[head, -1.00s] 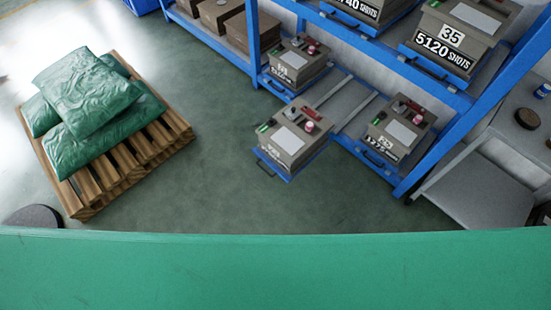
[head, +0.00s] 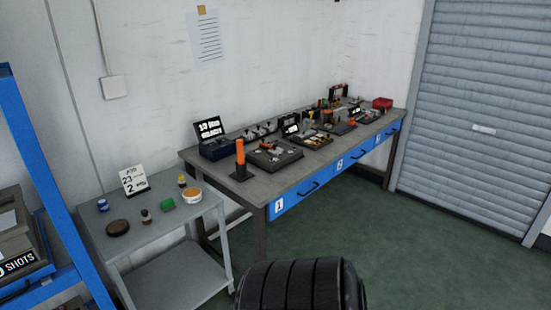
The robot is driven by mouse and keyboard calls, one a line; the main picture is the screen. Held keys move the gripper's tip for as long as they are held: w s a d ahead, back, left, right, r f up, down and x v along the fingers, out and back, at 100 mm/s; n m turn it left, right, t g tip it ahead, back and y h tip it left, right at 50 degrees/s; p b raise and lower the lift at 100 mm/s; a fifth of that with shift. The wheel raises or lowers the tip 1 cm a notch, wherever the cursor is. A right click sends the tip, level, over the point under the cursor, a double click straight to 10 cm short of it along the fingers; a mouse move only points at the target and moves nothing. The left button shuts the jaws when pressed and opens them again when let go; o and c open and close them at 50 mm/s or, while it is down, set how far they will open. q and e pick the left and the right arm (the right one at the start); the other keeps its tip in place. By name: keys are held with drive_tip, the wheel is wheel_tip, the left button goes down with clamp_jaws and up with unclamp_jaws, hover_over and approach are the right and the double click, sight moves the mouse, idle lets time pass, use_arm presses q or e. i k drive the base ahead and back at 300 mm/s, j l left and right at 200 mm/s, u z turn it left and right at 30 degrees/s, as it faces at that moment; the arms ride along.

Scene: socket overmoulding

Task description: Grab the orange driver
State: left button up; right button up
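An upright orange cylinder (head: 240,152), which looks like the orange driver, stands in a small dark base (head: 241,174) near the left front corner of the grey workbench (head: 262,190). At this distance I cannot make out its details. Smaller orange-tipped items stand farther along the bench. Neither of my grippers is in view.
A grey cart (head: 150,225) with small jars and a sign (head: 133,180) stands left of the bench. A blue rack (head: 45,185) is at the left edge. A dark ribbed form fills the bottom centre. Green floor (head: 430,240) lies open before the bench and roller shutter (head: 485,120).

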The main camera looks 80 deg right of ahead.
sight(240, 158)
drive_tip(key=z, duration=2.3)
drive_tip(key=i+l+u, duration=0.1)
drive_tip(key=u, duration=0.25)
drive_tip(key=i+l+u, duration=0.15)
drive_tip(key=u, duration=0.15)
drive_tip(key=i+l+u, duration=0.1)
drive_tip(key=l, duration=0.25)
drive_tip(key=i+l+u, duration=0.1)
drive_tip(key=i+l, duration=0.3)
drive_tip(key=l, duration=0.3)
drive_tip(key=i+l+u, duration=0.15)
drive_tip(key=l, duration=0.2)
drive_tip(key=i+l+u, duration=0.1)
drive_tip(key=l, duration=0.3)
drive_tip(key=i+l+u, duration=0.1)
drive_tip(key=l, duration=0.3)
drive_tip(key=i, duration=0.05)
